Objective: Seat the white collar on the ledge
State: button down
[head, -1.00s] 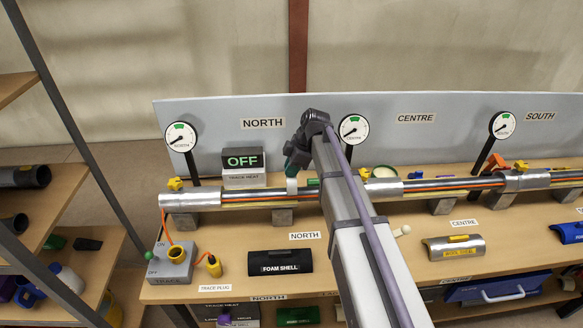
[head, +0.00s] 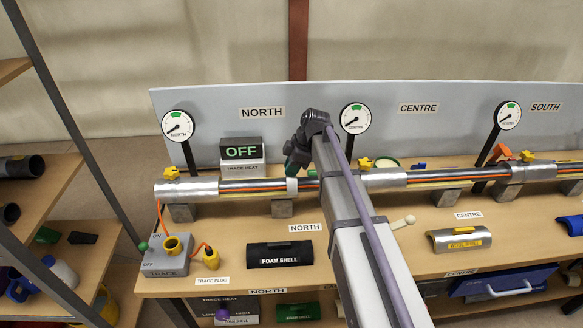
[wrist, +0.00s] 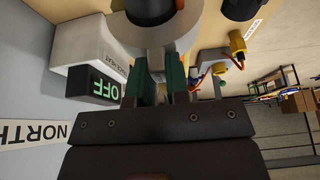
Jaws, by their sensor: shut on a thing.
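The white collar (head: 291,187) shows at the bare pipe run (head: 252,185) in the north bay, to the right of the metal pipe sleeve. My gripper (head: 291,171) points down from above, shut on the collar. In the wrist view the collar (wrist: 158,42) is a pale ring at the tips of my green fingers (wrist: 154,78), with a dark round part beyond it. The collar overlaps the pipe in the head view. I cannot tell whether it touches it or is fully around it. I cannot pick out the ledge for certain.
The OFF trace heat box (head: 242,153) stands close behind on the left, and the north gauge (head: 178,126) is farther left. The trace switch box (head: 167,258) and black foam shell (head: 279,255) lie in front. My arm hides part of the pipe to the right.

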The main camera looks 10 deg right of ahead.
jog(key=shift+f, duration=0.2)
jog(key=c, duration=1)
grip_release()
jog(key=shift+r, duration=0.15)
jog(key=p+v, duration=0.9)
jog(key=v, duration=0.1)
jog(key=shift+d+r+p, duration=0.2)
jog(key=shift+p, duration=0.15)
